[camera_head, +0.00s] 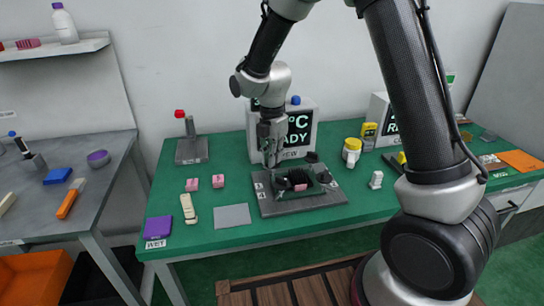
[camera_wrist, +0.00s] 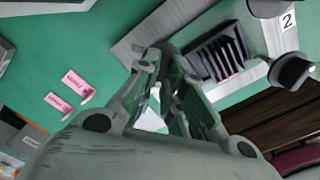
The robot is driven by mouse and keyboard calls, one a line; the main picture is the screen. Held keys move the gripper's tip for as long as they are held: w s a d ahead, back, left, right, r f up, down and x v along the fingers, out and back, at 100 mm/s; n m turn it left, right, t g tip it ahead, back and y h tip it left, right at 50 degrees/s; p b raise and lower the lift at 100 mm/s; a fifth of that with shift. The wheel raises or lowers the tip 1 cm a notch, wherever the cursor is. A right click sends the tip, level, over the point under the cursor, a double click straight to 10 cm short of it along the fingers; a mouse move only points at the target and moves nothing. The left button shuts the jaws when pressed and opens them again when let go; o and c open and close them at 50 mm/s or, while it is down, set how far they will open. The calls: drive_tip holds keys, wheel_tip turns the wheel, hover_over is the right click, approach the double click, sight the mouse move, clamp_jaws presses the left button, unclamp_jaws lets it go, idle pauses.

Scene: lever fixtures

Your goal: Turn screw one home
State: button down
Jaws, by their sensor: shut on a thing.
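A black screw knob (camera_wrist: 292,70) stands beside a label reading 2 (camera_wrist: 289,20). My gripper (camera_head: 270,160) points down over the plate's back left part, near a label that looks like 4 (camera_head: 259,186). In the wrist view my gripper (camera_wrist: 160,55) has its fingers close together on something I cannot make out. Screw one cannot be told apart.
Two pink tags (camera_wrist: 75,82) lie left of the plate. A grey mat (camera_head: 232,215) and a cream bar (camera_head: 188,208) lie front left. A display box (camera_head: 301,125) stands behind the plate. A yellow jar (camera_head: 351,150) and a small white object (camera_head: 376,180) stand to the right.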

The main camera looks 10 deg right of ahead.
drive_tip(key=m, duration=0.4)
drive_tip(key=shift+w+a, duration=0.1)
drive_tip(key=shift+w, duration=0.05)
drive_tip(key=m, duration=0.5)
drive_tip(key=shift+w, duration=0.15)
drive_tip(key=m, duration=0.3)
drive_tip(key=shift+w+m, duration=0.1)
drive_tip(key=shift+m, duration=0.2)
drive_tip(key=m, duration=0.4)
drive_tip(key=shift+w+m, duration=0.1)
drive_tip(key=shift+m, duration=0.2)
drive_tip(key=m, duration=0.4)
drive_tip(key=shift+d+m, duration=0.25)
drive_tip(key=shift+m, duration=0.05)
drive_tip(key=m, duration=0.4)
drive_tip(key=shift+w+d, duration=0.1)
drive_tip(key=m, duration=0.4)
drive_tip(key=shift+d+m, duration=0.15)
drive_tip(key=shift+m, duration=0.25)
drive_tip(key=shift+d+m, duration=0.1)
drive_tip(key=shift+m, duration=1.7)
